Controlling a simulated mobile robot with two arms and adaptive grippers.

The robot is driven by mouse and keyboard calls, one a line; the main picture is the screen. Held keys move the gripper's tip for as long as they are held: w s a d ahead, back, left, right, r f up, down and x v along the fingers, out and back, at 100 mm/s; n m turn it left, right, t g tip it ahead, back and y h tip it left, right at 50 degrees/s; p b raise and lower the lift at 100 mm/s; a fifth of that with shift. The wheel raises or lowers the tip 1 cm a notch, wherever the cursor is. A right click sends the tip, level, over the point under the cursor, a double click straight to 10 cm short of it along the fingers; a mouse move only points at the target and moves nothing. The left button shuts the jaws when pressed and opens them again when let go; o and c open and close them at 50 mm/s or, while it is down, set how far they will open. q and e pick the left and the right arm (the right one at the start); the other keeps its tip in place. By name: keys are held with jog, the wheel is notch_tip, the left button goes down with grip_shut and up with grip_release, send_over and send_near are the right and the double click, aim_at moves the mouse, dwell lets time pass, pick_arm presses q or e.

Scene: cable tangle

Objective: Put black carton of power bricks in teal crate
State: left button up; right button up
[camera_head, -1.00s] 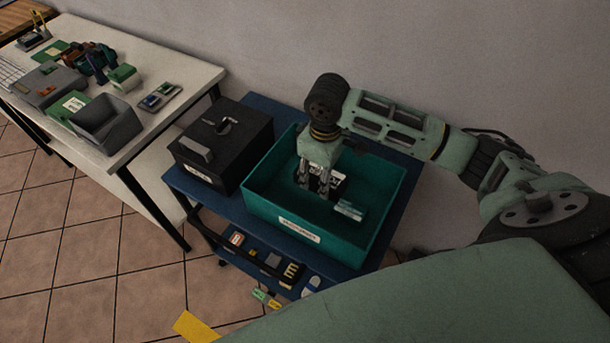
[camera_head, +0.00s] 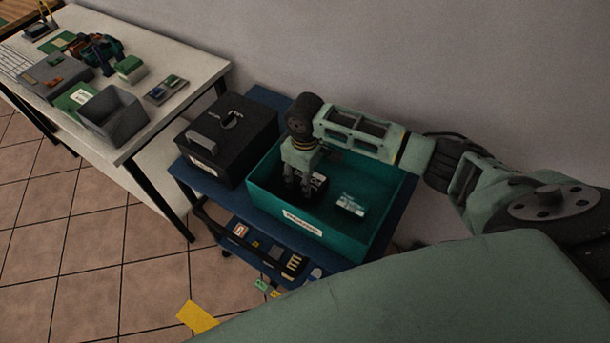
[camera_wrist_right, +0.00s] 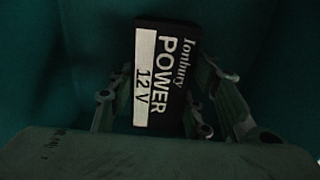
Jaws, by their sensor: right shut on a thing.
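The teal crate (camera_head: 352,238) stands on a blue cart, with a white label on its front wall. My right gripper (camera_head: 303,192) reaches down into its left part. It is shut on the black carton of power bricks (camera_wrist_right: 165,78), which reads "POWER 12 V" in the right wrist view. In the head view the carton (camera_head: 319,184) shows only partly beside the fingers, inside the crate walls. I cannot tell whether it touches the crate floor. The right gripper's fingers (camera_wrist_right: 165,100) lie on both sides of the carton. My left gripper is not in view.
A small teal and white box (camera_head: 350,204) lies in the crate, right of the gripper. A black lidded box (camera_head: 228,150) stands left of the crate on the blue cart (camera_head: 190,180). A white table (camera_head: 185,68) with a grey bin (camera_head: 112,115) and electronics is farther left.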

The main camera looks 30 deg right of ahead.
jog(key=o, duration=1.5)
jog(key=shift+f, duration=0.1)
jog(key=shift+c, duration=0.2)
notch_tip(320, 180, up, 12)
jog(key=b, duration=0.1)
jog(key=shift+r, duration=0.2)
